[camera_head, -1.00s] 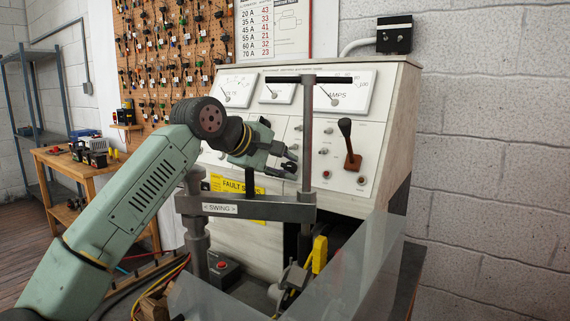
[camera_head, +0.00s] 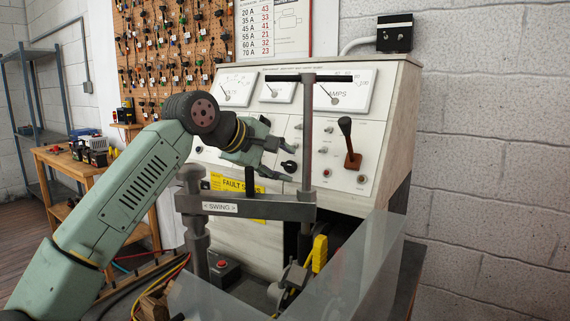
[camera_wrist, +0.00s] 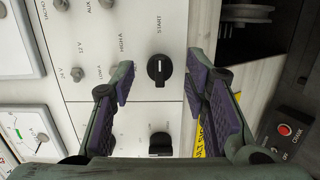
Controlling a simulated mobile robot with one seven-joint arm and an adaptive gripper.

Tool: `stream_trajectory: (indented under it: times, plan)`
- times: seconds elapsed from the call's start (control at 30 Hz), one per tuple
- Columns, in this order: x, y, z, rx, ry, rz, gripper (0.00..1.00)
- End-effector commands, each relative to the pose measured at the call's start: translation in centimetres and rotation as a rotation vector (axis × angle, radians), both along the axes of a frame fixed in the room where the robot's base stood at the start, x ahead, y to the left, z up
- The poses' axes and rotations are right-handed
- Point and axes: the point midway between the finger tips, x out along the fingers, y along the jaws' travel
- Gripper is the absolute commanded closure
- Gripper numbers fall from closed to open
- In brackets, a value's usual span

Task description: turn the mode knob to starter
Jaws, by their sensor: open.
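A black round knob with a white mark (camera_wrist: 159,70) sits on the white panel in the wrist view, with the word START printed near it, above it in that picture. It also shows in the head view as a small dark knob (camera_head: 289,166). My gripper (camera_wrist: 157,88) is open, its two purple-padded fingers on either side of this knob in the wrist view, with no visible contact. In the head view my gripper (camera_head: 286,162) is in front of the panel. A second black knob (camera_wrist: 161,144) is lower in the wrist view, between the finger bases.
A grey swing bar (camera_head: 250,208) with an upright post (camera_head: 307,140) and T-handle stands in front of the panel, just below and right of my gripper. A clear shield (camera_head: 352,255) stands lower right.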

Motion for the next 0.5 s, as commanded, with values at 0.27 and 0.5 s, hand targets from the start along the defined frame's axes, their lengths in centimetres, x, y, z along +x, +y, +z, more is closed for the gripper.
stream_trajectory:
  times: [0.27,0.5]
  plan:
    - [-3.8,3.6,3.0,0.000,-0.002,0.004,0.58]
    - [-6.2,5.6,4.8,0.001,-0.002,0.001,0.58]
